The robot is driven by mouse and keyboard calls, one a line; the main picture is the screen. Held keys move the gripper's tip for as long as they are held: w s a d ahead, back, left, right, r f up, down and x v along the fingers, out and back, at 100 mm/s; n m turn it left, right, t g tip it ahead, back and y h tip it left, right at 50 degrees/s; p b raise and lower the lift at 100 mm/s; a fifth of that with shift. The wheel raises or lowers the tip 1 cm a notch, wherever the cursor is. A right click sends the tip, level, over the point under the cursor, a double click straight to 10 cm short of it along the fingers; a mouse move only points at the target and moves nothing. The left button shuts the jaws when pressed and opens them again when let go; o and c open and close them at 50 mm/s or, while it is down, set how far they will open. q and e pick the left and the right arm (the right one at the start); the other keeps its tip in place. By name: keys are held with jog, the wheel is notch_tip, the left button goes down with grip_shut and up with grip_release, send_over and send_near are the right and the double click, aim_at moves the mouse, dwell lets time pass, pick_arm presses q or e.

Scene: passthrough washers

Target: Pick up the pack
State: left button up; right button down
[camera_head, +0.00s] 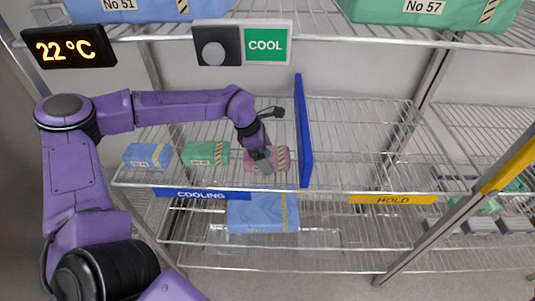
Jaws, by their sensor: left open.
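Several small wrapped packs sit in a row on the wire shelf (350,160), on its left part marked COOLING. A pink pack (282,158) with a striped band is the rightmost of them. A green pack (205,153) sits to its left and a light blue pack (147,155) farther left. My left gripper (262,163) points down at the pink pack and covers its left and middle part. It is open; its fingertips overlap the pack in the picture, and I cannot tell whether they touch it. My right gripper is not in view.
A blue upright divider (303,135) stands just right of the pink pack. The HOLD side (393,199) beyond it is empty. A larger blue pack (262,212) lies on the shelf below. Large packs (435,10) sit on the shelf above. A display (68,46) reads 22 °C; a sign (266,45) reads COOL.

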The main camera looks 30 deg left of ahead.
pick_arm(q)
jog(key=shift+w+d+f, duration=0.1)
jog(key=shift+f, duration=0.35)
jog(key=shift+s+r, duration=0.1)
jog(key=shift+s, duration=0.15)
jog(key=shift+c, duration=1.2)
jog(key=c, duration=0.9)
